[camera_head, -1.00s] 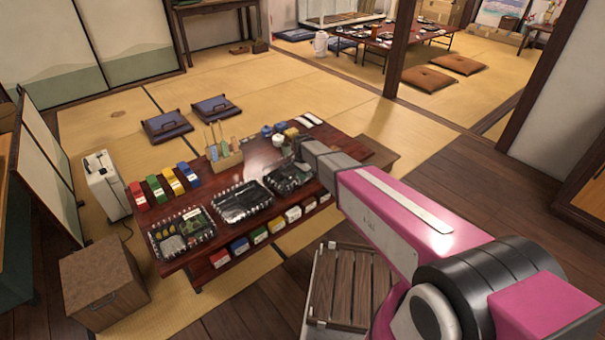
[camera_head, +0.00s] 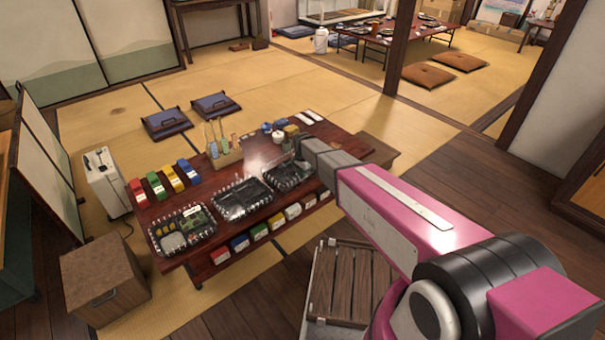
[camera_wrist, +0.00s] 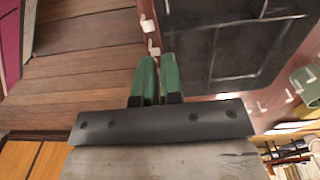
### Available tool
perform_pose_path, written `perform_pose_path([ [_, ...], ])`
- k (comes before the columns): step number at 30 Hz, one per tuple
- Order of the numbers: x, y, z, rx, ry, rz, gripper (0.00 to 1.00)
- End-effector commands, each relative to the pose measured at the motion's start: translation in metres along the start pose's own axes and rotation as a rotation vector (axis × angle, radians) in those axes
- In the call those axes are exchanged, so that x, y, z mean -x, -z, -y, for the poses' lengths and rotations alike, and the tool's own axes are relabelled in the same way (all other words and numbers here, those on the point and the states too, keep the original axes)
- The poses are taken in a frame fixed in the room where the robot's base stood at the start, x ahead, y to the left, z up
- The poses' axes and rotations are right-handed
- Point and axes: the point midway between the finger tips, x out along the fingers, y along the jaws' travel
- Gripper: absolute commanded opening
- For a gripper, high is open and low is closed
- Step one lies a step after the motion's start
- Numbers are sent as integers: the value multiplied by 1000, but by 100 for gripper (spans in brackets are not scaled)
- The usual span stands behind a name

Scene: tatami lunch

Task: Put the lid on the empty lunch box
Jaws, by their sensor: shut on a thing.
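Three black lunch boxes stand in a row on the low red table (camera_head: 268,152). The left box (camera_head: 183,230) holds food. The middle box (camera_head: 243,200) and the right box (camera_head: 290,176) look dark and empty. My gripper (camera_wrist: 160,62) is at the right box's far right side in the head view, its tips hidden there by my arm. In the wrist view its green fingers are close together at a white tab on the edge of a glossy dark panel (camera_wrist: 220,45). The clear lid's outline is hard to tell from the box.
A bottle rack (camera_head: 224,150) stands behind the boxes. Colored cartons (camera_head: 162,182) line the table's left, and more sit below its front edge (camera_head: 260,231). A wooden slatted crate (camera_head: 345,285) stands in front. A brown cabinet (camera_head: 103,280) is at left.

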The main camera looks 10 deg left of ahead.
Motion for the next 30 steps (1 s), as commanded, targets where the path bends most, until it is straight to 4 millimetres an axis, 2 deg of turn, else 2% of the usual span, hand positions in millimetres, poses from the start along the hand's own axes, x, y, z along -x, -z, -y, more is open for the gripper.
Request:
perform_pose_path([
  [30,-9,0,0,0,0,0,0],
])
